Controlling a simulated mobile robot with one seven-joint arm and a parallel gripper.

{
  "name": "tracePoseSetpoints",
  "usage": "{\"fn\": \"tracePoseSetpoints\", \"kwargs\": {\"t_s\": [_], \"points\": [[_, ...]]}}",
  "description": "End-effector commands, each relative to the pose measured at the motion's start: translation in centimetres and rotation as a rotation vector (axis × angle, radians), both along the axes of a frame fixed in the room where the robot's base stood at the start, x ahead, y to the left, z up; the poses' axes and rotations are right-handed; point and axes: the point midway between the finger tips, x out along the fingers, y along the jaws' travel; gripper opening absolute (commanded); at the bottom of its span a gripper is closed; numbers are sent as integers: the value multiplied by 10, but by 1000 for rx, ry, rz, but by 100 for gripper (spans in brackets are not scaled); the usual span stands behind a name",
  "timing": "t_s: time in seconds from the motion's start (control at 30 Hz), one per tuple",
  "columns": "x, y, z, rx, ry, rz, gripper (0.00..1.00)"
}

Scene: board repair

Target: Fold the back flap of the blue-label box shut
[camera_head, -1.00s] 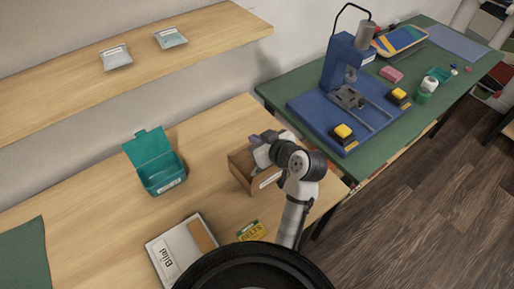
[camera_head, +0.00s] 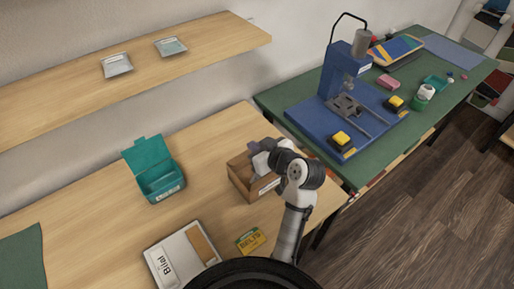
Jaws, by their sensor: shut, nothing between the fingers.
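An open brown cardboard box (camera_head: 238,174) stands on the wooden table, right of the teal box. A pale label shows on its near side; its colour is too small to make out. My gripper (camera_head: 254,151) is over the back part of this box, at about rim height. It is shut and holds nothing. My gripper and wrist hide the back right of the box, so I cannot tell how the back flap stands or whether my fingers touch it.
A teal box (camera_head: 160,181) with its lid up stands left. A tray marked "Bilal" (camera_head: 165,262) and a yellow "BELTS" card (camera_head: 250,241) lie in front. A green bench (camera_head: 375,165) with a blue press (camera_head: 342,70) is at right. A wall shelf (camera_head: 60,85) hangs behind.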

Motion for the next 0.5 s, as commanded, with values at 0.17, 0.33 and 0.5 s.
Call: {"fn": "tracePoseSetpoints", "kwargs": {"t_s": [0.17,0.33,0.5], "points": [[4,3,4,1,-1,1,0],[11,10,18,-1,-2,2,0],[29,25,45,1,-3,3,0]]}}
